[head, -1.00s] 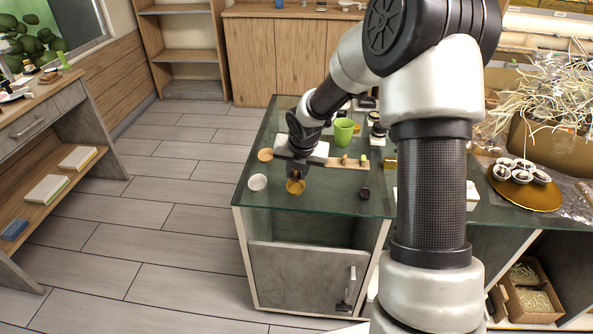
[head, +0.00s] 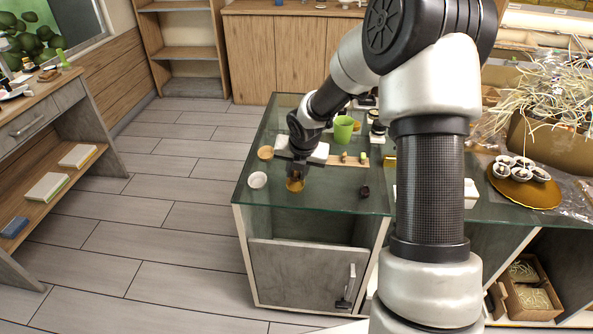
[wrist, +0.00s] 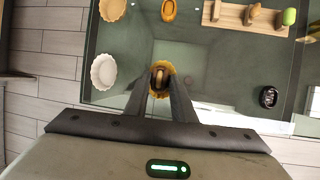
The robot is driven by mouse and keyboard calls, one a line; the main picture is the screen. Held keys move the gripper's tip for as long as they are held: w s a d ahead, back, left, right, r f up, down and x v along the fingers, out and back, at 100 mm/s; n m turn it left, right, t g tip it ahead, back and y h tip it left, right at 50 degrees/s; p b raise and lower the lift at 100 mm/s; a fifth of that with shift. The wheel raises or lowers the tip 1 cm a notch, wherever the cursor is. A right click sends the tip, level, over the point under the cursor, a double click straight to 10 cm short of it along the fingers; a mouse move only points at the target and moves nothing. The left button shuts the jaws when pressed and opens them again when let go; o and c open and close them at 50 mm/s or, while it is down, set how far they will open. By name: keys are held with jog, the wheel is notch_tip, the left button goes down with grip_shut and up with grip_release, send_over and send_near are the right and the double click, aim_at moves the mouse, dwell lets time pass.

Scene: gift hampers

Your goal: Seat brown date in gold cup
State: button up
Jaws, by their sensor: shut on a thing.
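My gripper (head: 297,175) points down over the gold cup (head: 295,186) near the front left of the glass counter. In the wrist view my gripper (wrist: 159,88) is shut on a small brown date (wrist: 158,77). The date sits between the fingertips, in line with the gold cup (wrist: 164,66), whose fluted rim shows around and behind it. I cannot tell whether the date touches the cup's floor. The fingers hide part of the cup.
A white fluted cup (head: 257,180) and a tan cup (head: 265,153) stand to the left. A dark cup (head: 364,191) stands to the right. The counter's front edge is close.

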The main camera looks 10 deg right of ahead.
jog(key=shift+f+p, duration=0.4)
jog(key=shift+f, duration=0.6)
dwell(2.2)
jog(key=o, duration=0.9)
jog(key=shift+c, duration=0.2)
jog(key=p+v, duration=0.6)
jog(key=v, duration=1.1)
jog(key=shift+s+p, duration=0.2)
jog(key=shift+p, duration=0.1)
jog(key=shift+d+r, duration=0.1)
jog(key=shift+r, duration=0.05)
